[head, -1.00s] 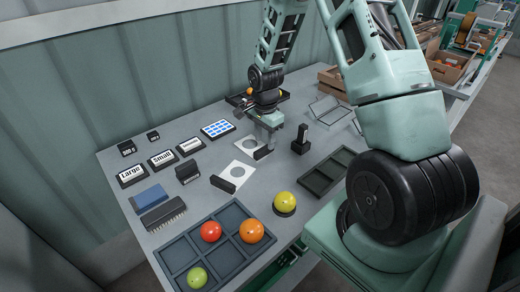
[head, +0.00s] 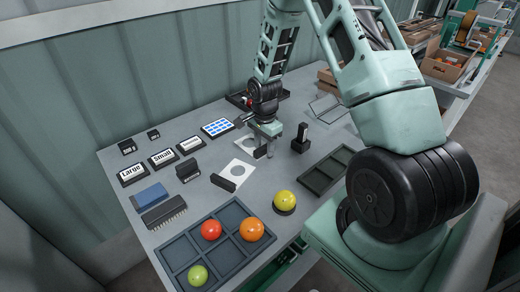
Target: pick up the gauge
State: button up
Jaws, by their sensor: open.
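Two flat white gauges with a round hole and a black upright grip lie on the grey table in the head view. The nearer gauge (head: 238,170) lies at mid table, its black grip at its lower left end. The farther gauge (head: 245,143) lies behind it. My gripper (head: 265,152) is open and points down at the right end of the farther gauge, with its fingers low around or beside that gauge's black grip. The fingers largely hide this grip, and I cannot tell whether they touch it.
A black stamp-like tool (head: 301,138) stands close right of my gripper. An empty dark tray (head: 318,180) lies right. Labels, a blue block (head: 150,197) and a brush (head: 164,212) lie left.

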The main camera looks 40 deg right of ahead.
jog(key=shift+c, duration=0.3)
grip_shut()
